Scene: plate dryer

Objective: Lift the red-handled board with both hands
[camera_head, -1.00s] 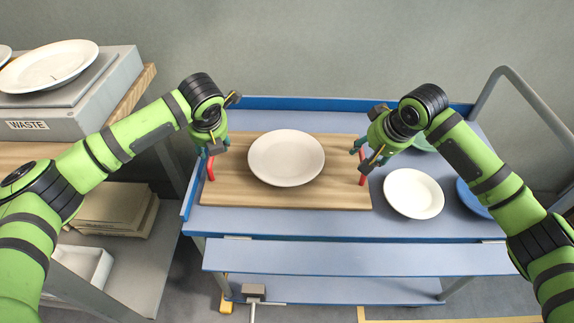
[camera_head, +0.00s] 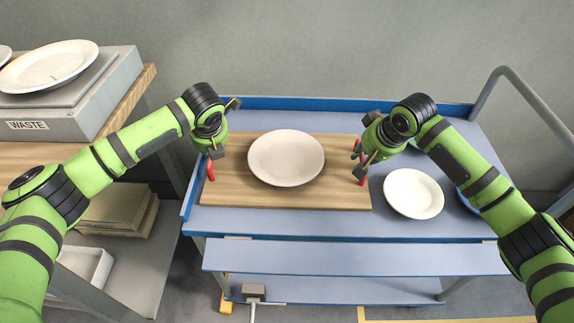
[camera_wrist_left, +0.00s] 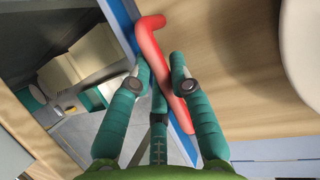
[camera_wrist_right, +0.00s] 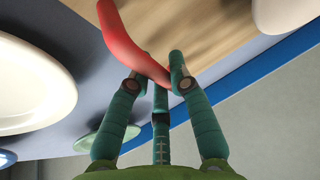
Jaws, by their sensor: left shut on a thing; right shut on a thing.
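The wooden board (camera_head: 230,191) lies on the blue cart with a white plate (camera_head: 286,158) on it. A red handle stands at each short end. My left gripper (camera_head: 214,152) is at the left end; in the left wrist view its teal fingers (camera_wrist_left: 158,72) are closed around the left red handle (camera_wrist_left: 149,40). My right gripper (camera_head: 360,163) is at the right end; in the right wrist view its fingers (camera_wrist_right: 155,72) are closed around the right red handle (camera_wrist_right: 122,35). Each gripper partly hides its handle in the head view.
A second white plate (camera_head: 413,194) sits on the cart close to the board's right end. A green dish and a blue dish are partly hidden behind my right arm. A grey WASTE box (camera_head: 70,118) with a plate on top stands on the left bench.

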